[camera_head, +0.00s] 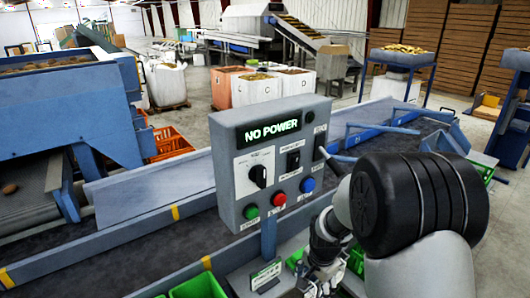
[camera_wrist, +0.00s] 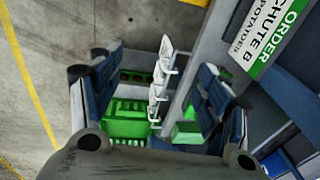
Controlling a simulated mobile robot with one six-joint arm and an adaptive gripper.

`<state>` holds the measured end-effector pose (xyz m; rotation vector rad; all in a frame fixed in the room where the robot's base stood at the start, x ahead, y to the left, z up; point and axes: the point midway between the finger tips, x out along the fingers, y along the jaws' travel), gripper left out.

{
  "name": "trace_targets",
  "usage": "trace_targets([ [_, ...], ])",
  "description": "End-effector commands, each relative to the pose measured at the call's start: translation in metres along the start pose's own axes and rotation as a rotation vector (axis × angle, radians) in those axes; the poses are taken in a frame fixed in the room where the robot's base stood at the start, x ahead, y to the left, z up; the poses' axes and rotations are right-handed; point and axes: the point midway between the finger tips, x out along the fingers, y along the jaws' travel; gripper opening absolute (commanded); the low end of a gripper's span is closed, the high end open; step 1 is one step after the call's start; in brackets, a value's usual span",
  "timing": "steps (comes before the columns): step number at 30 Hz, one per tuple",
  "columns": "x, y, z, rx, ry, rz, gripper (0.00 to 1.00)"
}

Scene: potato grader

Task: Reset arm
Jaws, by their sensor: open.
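My gripper (camera_head: 322,254) is low in the head view, below and right of the grey control box (camera_head: 238,158). In the wrist view my gripper (camera_wrist: 160,92) has its two dark fingers wide apart, with nothing between the pads. Beyond the fingers are a white rack-like piece (camera_wrist: 163,72) and green crates (camera_wrist: 125,122). I cannot tell how far these are from the fingertips. My arm, with a large black joint, fills the lower right of the head view and hides what lies behind it.
The control box shows NO POWER (camera_head: 271,130) and carries a knob, a switch and green, red and blue buttons. A sign (camera_head: 266,274) stands below it. A conveyor (camera_head: 130,245) runs behind. Concrete floor (camera_wrist: 35,110) is clear at left in the wrist view.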

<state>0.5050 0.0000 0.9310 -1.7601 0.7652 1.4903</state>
Motion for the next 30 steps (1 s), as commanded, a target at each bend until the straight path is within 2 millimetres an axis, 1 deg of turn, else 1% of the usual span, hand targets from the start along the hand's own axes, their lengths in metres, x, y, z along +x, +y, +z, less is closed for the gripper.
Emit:
trace_targets([
  [5,-0.037,0.002,0.001,-0.067,0.015,-0.019,0.7],
  [11,-0.083,0.011,0.008,-0.165,0.033,-0.038,0.7],
  [14,-0.111,0.019,0.013,-0.225,0.045,-0.049,0.7],
  [16,-0.133,0.027,0.018,-0.277,0.057,-0.059,0.7],
  [20,-0.18,0.05,0.035,-0.401,0.085,-0.078,0.7],
  [21,-0.195,0.059,0.041,-0.445,0.096,-0.084,0.7],
  [24,-0.226,0.084,0.059,-0.553,0.122,-0.096,0.7],
  [27,-0.25,0.111,0.078,-0.662,0.15,-0.105,0.7],
  [30,-0.266,0.137,0.096,-0.762,0.177,-0.11,0.7],
])
